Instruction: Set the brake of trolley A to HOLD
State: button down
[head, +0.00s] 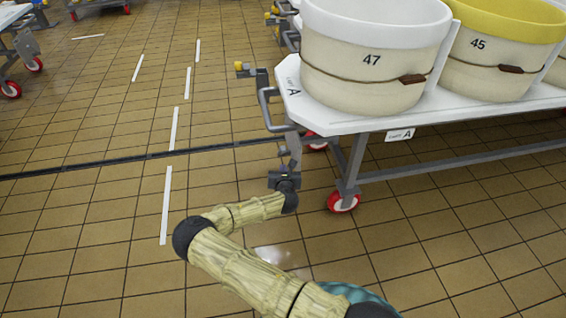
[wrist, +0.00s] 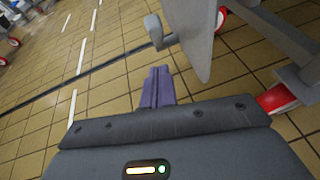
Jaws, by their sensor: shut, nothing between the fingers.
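Trolley A (head: 300,112) has a white top with the letter A on its end and on a front label. A grey upright plate (head: 295,148) hangs below its near left corner. A short grey lever with a rounded knob (wrist: 156,30) sticks out beside this plate in the wrist view; any HOLD marking on it cannot be read. My gripper (head: 286,170) is just below the plate in the head view. In the wrist view its purple fingers (wrist: 157,84) are together and empty, a little short of the lever and apart from it.
Vats 47 (head: 372,85) and 45 (head: 478,72) stand on the trolley. A grey handle (head: 265,108) and a yellow-tipped fitting (head: 240,68) project from its left end. A red caster (head: 343,202) is right of my gripper.

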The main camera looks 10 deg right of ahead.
aim_at(282, 149)
jog(key=w, duration=0.3)
jog(key=w+d+r, duration=0.1)
jog(key=w, duration=0.1)
jog(key=shift+w, duration=0.15)
jog(key=shift+w+r, duration=0.35)
jog(key=shift+r, duration=0.05)
jog(key=shift+w+r+p, duration=0.75)
jog(key=shift+w+r, duration=0.05)
jog(key=shift+w, duration=0.1)
jog(key=shift+f, duration=0.1)
